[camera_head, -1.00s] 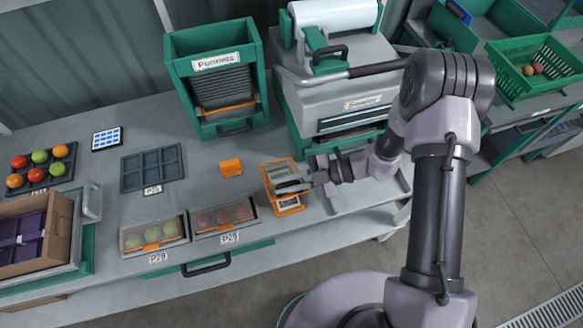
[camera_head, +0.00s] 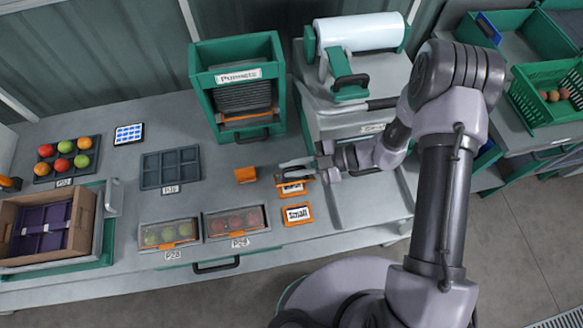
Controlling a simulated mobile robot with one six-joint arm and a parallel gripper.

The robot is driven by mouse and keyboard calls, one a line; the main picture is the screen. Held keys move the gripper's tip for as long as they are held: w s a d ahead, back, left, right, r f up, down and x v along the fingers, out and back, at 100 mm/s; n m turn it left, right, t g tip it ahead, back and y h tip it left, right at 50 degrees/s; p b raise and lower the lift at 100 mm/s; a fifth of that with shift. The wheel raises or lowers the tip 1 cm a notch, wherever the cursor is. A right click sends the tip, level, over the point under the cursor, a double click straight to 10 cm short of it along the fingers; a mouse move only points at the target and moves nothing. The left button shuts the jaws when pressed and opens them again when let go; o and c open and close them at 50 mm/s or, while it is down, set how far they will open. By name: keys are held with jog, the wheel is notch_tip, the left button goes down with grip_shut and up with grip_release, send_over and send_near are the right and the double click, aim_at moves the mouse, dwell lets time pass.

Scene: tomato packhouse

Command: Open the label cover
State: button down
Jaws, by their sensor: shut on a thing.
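The small orange label holder stands on the table in front of the sealer. Its lower orange-framed part (camera_head: 298,214) shows a white card reading "Small". Behind it is an upper orange-edged part, the label cover (camera_head: 292,188), with a dark and pale face. My gripper (camera_head: 290,168) is at the upper edge of this cover, shut on it, reaching in from the right. The jaws hide part of the cover's far edge, so the exact grip and the cover's angle cannot be made out.
Two lidded fruit packs (camera_head: 168,233) sit at the front edge. The green "Punnets" dispenser (camera_head: 237,75) and the sealer (camera_head: 355,85) stand behind. An empty dark tray (camera_head: 170,168) is further left.

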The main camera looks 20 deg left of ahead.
dwell(0.3)
jog(key=c, duration=1.7)
grip_release()
jog(key=p+v, duration=0.1)
jog(key=v, duration=1.6)
jog(key=shift+w+d+r, duration=0.1)
jog(key=shift+d+r, duration=0.05)
jog(key=shift+r, duration=0.05)
